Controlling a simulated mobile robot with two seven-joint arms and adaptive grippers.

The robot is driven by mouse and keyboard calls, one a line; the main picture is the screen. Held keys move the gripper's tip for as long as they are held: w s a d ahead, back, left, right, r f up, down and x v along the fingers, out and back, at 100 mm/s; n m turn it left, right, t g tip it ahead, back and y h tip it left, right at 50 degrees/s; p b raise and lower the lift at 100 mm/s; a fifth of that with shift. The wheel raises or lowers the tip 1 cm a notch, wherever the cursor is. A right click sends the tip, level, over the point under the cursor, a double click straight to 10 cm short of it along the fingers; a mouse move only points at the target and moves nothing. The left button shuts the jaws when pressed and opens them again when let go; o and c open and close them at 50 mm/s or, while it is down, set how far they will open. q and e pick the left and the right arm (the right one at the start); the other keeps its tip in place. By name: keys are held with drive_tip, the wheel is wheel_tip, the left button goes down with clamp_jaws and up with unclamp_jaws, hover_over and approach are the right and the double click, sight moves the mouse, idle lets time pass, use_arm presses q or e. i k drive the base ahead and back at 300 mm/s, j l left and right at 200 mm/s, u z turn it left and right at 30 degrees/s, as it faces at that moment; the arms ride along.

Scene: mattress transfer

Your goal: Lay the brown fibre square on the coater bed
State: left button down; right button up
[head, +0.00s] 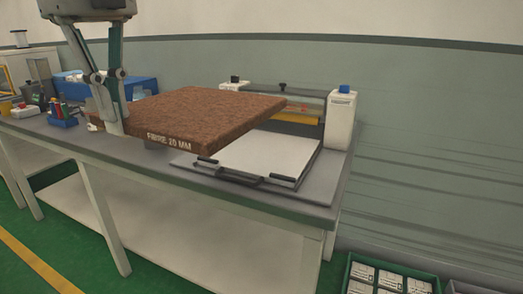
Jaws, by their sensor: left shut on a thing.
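The brown fibre square (205,115) is a thick flat slab with "FIBRE 20 MM" on its near edge. My left gripper (113,125) points down and is shut on the slab's left side. The slab is held roughly level above the bench. My right gripper is not in view.
The grey bench (232,183) carries the coater, whose white end post (340,120) has a blue knob. Behind the bed runs a crossbar (285,93). A blue box (62,117) of small items stands at left. A green crate (385,276) sits on the floor at right.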

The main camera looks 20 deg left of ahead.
sight(263, 149)
drive_tip(key=i, duration=1)
